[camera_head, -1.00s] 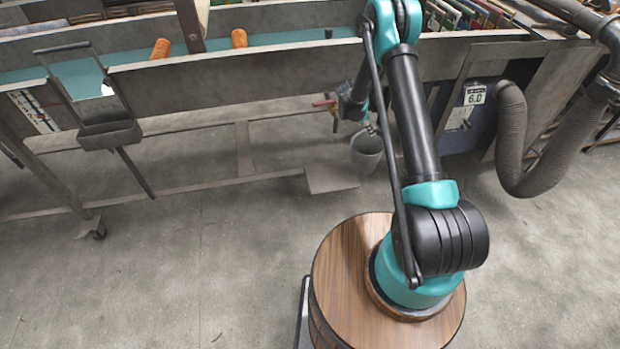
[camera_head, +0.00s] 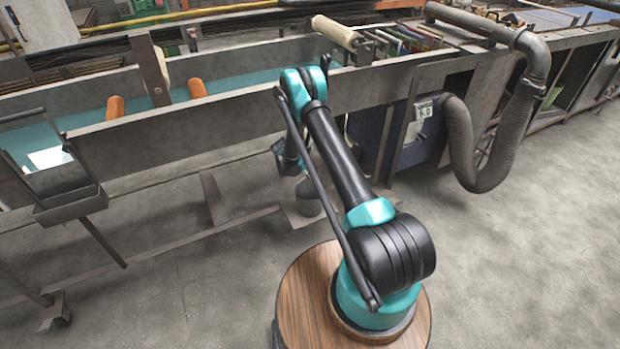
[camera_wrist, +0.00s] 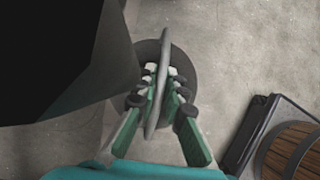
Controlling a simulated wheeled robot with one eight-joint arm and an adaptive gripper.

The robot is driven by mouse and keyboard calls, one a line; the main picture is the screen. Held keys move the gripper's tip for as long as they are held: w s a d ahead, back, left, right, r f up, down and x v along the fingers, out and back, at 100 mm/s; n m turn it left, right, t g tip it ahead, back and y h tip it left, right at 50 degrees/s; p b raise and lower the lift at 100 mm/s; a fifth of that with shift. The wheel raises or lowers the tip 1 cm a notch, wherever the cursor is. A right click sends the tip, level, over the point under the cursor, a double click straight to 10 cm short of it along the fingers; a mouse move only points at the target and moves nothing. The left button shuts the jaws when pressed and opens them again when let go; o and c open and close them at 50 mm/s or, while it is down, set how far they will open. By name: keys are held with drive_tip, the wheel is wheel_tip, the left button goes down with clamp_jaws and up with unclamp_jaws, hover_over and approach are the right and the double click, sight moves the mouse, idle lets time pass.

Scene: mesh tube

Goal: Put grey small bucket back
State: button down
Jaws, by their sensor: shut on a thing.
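The grey small bucket (camera_head: 308,198) hangs below the end of my arm, in front of the long metal trough, close above the floor or touching it; I cannot tell which. In the wrist view the bucket (camera_wrist: 189,62) lies behind the fingers, its thin curved grey handle running between them. My gripper (camera_wrist: 160,75) is shut on this handle. In the head view the fingers are too small and too much covered by my arm to make out. A dark shape hides the upper left of the wrist view.
The long metal trough (camera_head: 180,134) on legs crosses the scene behind my arm. A metal holder (camera_head: 70,205) hangs at its left. A thick grey hose (camera_head: 462,150) loops down at the right. The concrete floor (camera_head: 530,260) is clear at the front right.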

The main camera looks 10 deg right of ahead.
drive_tip(key=shift+f, duration=0.15)
drive_tip(key=c, duration=1.6)
unclamp_jaws()
drive_tip(key=v, duration=1.2)
drive_tip(key=s+d+r+m+y, duration=0.2)
drive_tip(key=s+d+r+m, duration=0.4)
drive_tip(key=r, duration=0.5)
drive_tip(key=s+d+r+m+y, duration=0.15)
drive_tip(key=s+r+m, duration=0.25)
drive_tip(key=s+r, duration=0.55)
drive_tip(key=s+d+r+m+t+y, duration=0.1)
drive_tip(key=s+m, duration=0.4)
drive_tip(key=s, duration=0.7)
drive_tip(key=s+d+r+m+t+y, duration=0.1)
drive_tip(key=s+r+m, duration=0.2)
drive_tip(key=s, duration=0.9)
drive_tip(key=shift+d+m, duration=0.25)
drive_tip(key=shift+m, duration=1.55)
